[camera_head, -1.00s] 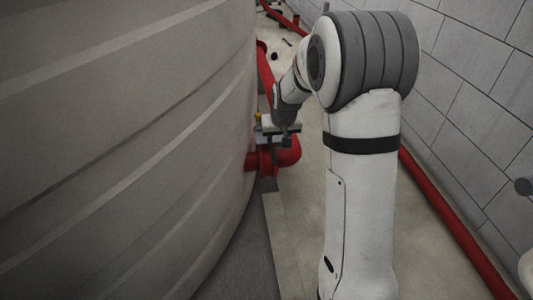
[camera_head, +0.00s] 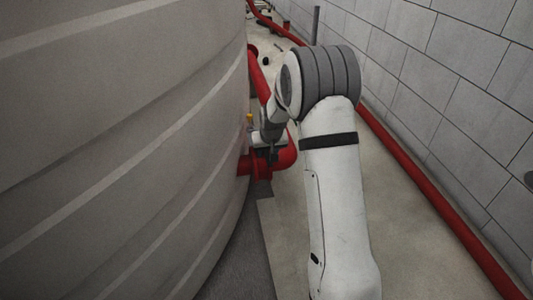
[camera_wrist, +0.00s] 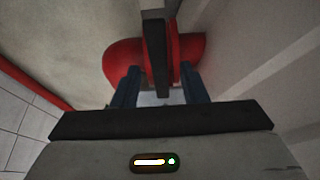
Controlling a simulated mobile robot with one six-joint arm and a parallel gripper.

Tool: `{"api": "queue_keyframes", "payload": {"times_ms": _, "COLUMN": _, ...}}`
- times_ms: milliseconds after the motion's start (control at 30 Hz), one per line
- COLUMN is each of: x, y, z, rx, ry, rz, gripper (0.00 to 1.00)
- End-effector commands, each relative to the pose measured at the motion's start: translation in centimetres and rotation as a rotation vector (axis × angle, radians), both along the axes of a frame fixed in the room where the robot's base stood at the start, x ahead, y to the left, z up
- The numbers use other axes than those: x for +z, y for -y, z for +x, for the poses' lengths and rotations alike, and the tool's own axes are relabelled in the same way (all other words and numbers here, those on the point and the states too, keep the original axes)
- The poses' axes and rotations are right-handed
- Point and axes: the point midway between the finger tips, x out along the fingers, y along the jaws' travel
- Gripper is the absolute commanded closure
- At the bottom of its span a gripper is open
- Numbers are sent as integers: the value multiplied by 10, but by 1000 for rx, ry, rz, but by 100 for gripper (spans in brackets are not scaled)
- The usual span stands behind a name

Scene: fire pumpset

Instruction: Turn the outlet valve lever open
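In the wrist view, a dark flat bar (camera_wrist: 156,45), which looks like the outlet valve lever, runs from the top edge down in front of a red pipe fitting (camera_wrist: 122,65). My gripper (camera_wrist: 161,80) is open, its two blue fingers apart on either side of the bar's lower end. Gaps show on both sides, and I cannot tell how deep the bar sits between them. In the head view, my gripper (camera_head: 262,150) is just above the red outlet elbow (camera_head: 285,158) beside the tank. The lever is not clear there. A small yellow part (camera_head: 249,118) shows behind my gripper.
The large grey ribbed tank (camera_head: 120,150) fills the left side. A block wall (camera_head: 450,90) with a red pipe (camera_head: 420,180) along its foot stands at right. Bare floor (camera_head: 420,250) lies between. Another red pipe (camera_head: 259,75) runs behind the outlet.

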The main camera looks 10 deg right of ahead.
Motion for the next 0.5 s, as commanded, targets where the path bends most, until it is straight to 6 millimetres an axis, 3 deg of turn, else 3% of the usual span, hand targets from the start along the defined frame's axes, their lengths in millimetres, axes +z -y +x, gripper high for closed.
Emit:
{"api": "queue_keyframes", "payload": {"times_ms": 167, "x": 0, "y": 0, "z": 0, "rx": 1, "ry": 0, "rz": 0, "gripper": 61}}
{"api": "queue_keyframes", "payload": {"times_ms": 500, "x": 0, "y": -1, "z": 0, "rx": 1, "ry": 0, "rz": 1, "gripper": 88}}
